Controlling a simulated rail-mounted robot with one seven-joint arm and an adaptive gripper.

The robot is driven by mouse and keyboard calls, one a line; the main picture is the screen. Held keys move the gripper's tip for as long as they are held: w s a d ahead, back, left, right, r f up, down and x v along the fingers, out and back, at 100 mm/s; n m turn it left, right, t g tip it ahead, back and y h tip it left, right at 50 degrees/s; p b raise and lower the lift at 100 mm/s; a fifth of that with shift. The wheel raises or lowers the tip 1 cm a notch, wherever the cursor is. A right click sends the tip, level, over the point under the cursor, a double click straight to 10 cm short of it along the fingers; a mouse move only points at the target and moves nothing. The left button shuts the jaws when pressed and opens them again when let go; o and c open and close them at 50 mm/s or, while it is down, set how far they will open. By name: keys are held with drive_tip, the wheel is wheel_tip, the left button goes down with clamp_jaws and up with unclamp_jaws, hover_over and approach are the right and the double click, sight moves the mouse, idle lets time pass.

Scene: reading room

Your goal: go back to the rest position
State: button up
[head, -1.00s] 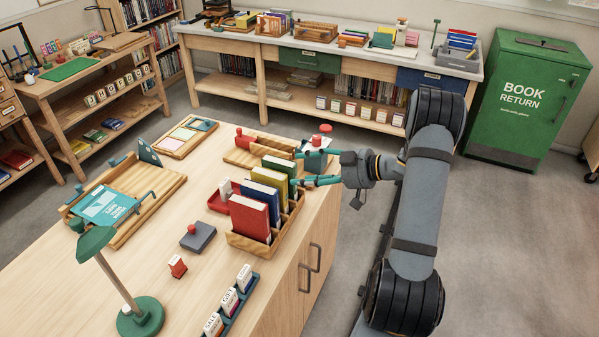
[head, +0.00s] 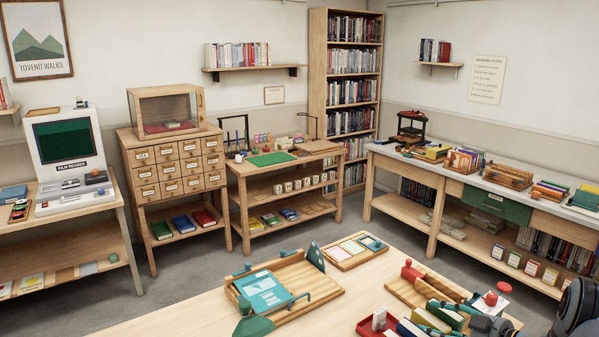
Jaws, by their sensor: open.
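My gripper (head: 430,315) shows at the bottom right of the head view, its teal fingers apart and pointing left. It is beside the book rack, near the green book (head: 447,316) and the yellow book (head: 411,328). I see nothing held between the fingers, though the bottom edge of the picture cuts off part of this area. Part of my arm shows at the right edge.
The near table (head: 345,306) bears a wooden tray (head: 328,293) with a teal booklet (head: 262,291), a wooden holder with a red knob (head: 410,272) and a red stamp (head: 491,298). A long counter (head: 460,178) stands behind. Grey floor (head: 200,272) is clear between furniture.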

drive_tip(key=shift+w+a+f, duration=0.25)
drive_tip(key=shift+w+a, duration=0.1)
drive_tip(key=shift+w, duration=0.15)
drive_tip(key=shift+s, duration=0.1)
